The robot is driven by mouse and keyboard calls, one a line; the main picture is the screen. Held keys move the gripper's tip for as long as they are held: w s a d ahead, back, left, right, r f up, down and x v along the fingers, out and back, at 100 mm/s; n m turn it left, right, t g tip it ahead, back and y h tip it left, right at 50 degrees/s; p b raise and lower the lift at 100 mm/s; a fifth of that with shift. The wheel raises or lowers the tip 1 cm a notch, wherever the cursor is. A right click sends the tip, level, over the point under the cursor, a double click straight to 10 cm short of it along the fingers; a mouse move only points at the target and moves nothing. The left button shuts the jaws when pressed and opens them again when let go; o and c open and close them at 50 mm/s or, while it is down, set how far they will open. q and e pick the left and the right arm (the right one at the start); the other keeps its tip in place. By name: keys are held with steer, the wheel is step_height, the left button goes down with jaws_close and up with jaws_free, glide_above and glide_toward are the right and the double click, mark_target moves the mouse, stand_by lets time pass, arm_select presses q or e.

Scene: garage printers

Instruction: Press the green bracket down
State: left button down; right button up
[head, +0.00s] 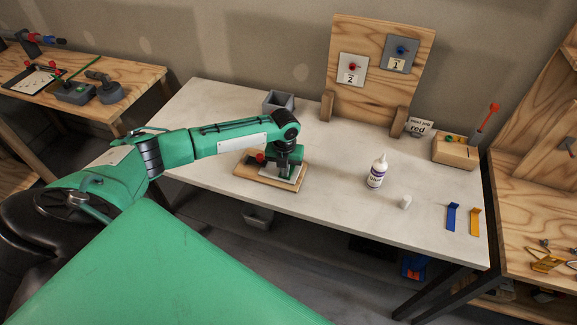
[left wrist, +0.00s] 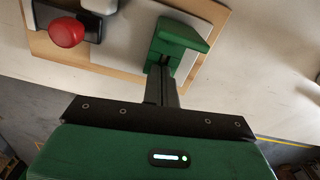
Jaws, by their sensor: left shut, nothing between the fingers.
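The green bracket (left wrist: 182,36) stands on a pale plate (left wrist: 130,50) fixed to a wooden board (left wrist: 45,45) in the left wrist view. My left gripper (left wrist: 164,64) is shut and empty, its fingertips right at the bracket's lower edge. I cannot tell whether they touch it. In the head view my left gripper (head: 286,172) points down over the wooden board (head: 262,182) and largely hides the bracket. A red knob (left wrist: 66,32) on a dark base sits on the board to the left of the bracket. My right gripper is not in view.
A white bottle (head: 377,172) and a small white block (head: 405,202) stand on the table right of the board. Blue (head: 452,217) and yellow (head: 475,221) brackets lie at the right edge. A grey bin (head: 279,102) and a wooden panel (head: 375,92) stand behind.

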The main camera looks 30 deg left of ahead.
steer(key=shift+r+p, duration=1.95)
steer(key=shift+p, duration=0.05)
stand_by(6.0)
